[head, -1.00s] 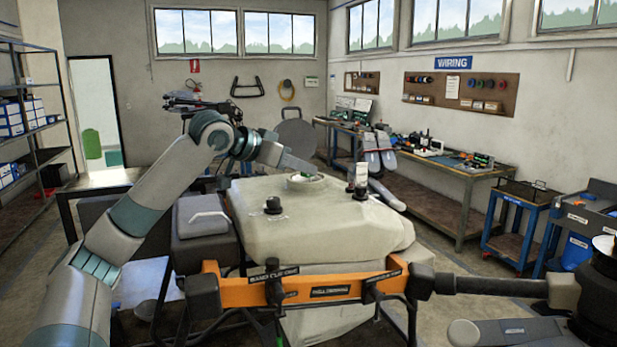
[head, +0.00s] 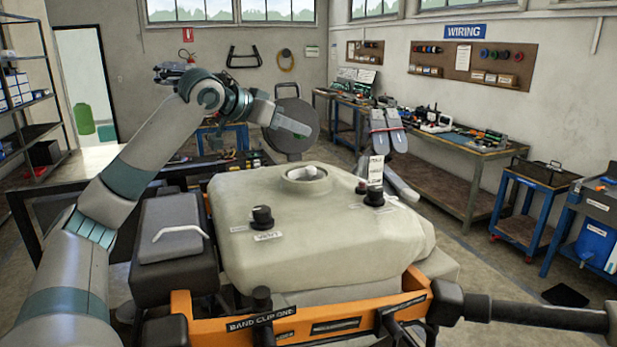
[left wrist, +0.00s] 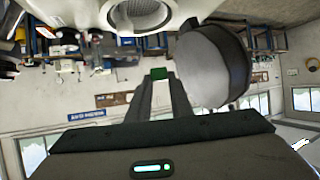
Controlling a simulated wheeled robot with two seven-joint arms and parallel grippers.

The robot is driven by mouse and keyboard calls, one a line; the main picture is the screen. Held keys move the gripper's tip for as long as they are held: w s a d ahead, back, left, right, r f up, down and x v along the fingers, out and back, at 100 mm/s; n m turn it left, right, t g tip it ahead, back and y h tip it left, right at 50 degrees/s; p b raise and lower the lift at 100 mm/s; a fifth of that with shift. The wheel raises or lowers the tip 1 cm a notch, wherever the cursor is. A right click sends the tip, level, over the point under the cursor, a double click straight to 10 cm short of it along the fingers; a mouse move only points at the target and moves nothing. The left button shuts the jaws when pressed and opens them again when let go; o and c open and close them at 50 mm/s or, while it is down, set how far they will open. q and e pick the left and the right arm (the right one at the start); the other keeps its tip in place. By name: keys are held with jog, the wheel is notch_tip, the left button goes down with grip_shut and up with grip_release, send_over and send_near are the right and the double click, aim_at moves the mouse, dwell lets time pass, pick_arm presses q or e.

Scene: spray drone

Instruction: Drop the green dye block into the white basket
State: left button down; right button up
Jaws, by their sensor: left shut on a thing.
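My left gripper (head: 308,131) is raised in front of the upright round dark lid, above and behind the tank's filler opening in the head view. In the left wrist view, the left gripper (left wrist: 159,76) is shut on the small green dye block (left wrist: 158,73) at its fingertips. The block cannot be made out in the head view. The white basket (left wrist: 140,12) shows its mesh at the top of the left wrist view. In the head view, the white basket (head: 304,172) sits in the round opening, mostly hidden by the rim.
The pale tank (head: 330,225) has dark knobs (head: 262,216) on top. The round lid (head: 290,145) stands behind the opening, close to my left gripper; in the wrist view the lid (left wrist: 212,68) is beside the fingers. An orange frame (head: 220,333) crosses the front.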

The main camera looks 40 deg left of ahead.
aim_at(310, 173)
pick_arm(q)
notch_tip(310, 173, down, 2)
jog(key=shift+f, duration=0.1)
notch_tip(310, 173, down, 2)
jog(key=shift+f, duration=0.9)
pick_arm(e)
jog(key=shift+s+d, duration=0.1)
jog(key=shift+d, duration=0.05)
dwell(0.3)
